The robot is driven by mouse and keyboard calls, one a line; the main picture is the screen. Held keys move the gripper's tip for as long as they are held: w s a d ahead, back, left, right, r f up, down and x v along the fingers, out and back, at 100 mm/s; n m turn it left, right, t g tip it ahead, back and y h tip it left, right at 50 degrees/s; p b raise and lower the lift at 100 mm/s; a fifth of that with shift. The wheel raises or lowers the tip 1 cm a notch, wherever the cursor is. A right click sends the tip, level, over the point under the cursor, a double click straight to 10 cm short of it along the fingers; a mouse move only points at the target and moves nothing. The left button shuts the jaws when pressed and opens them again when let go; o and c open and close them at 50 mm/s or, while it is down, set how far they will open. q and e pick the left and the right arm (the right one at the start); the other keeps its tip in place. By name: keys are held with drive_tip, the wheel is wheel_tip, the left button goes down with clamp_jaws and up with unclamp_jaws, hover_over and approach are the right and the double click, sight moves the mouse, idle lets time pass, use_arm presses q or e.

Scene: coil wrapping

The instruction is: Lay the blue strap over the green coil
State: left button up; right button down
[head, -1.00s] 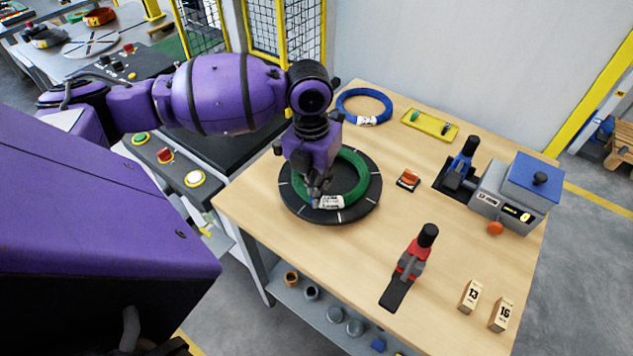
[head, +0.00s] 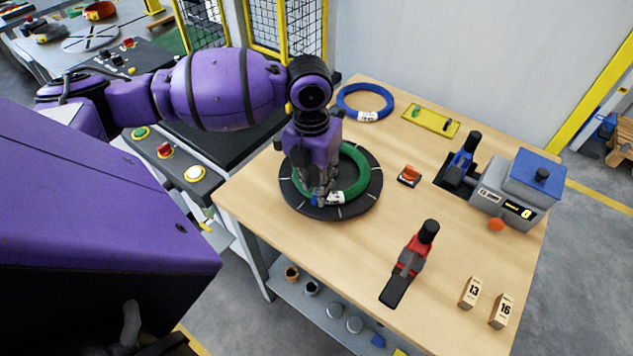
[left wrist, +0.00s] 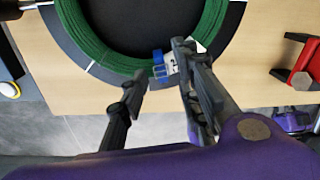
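The green coil (head: 360,175) lies flat on a dark round turntable (head: 368,203) and also fills the top of the left wrist view (left wrist: 90,50). The blue strap (left wrist: 159,66) shows as a short band across the coil's front rim, beside a white label (left wrist: 172,66). In the head view only a small blue patch (head: 318,201) of it shows by the fingers. My left gripper (left wrist: 158,72) points down at the coil's front edge, its fingers apart. The strap's band lies between the fingertips, nearer the right finger in the wrist view; contact cannot be told. My right gripper is not in view.
A blue coil (head: 346,103) and a yellow tray (head: 428,124) with small items lie behind. A red-and-black tool (head: 412,260) stands at front right. An orange-topped block (head: 409,175), a grey device (head: 505,195) and numbered blocks (head: 470,292) are to the right.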

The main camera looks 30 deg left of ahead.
sight(314, 191)
use_arm(q)
wheel_tip(314, 191, up, 11)
drive_tip(key=shift+a+r, duration=0.2)
drive_tip(key=shift+a, duration=0.05)
idle(0.6)
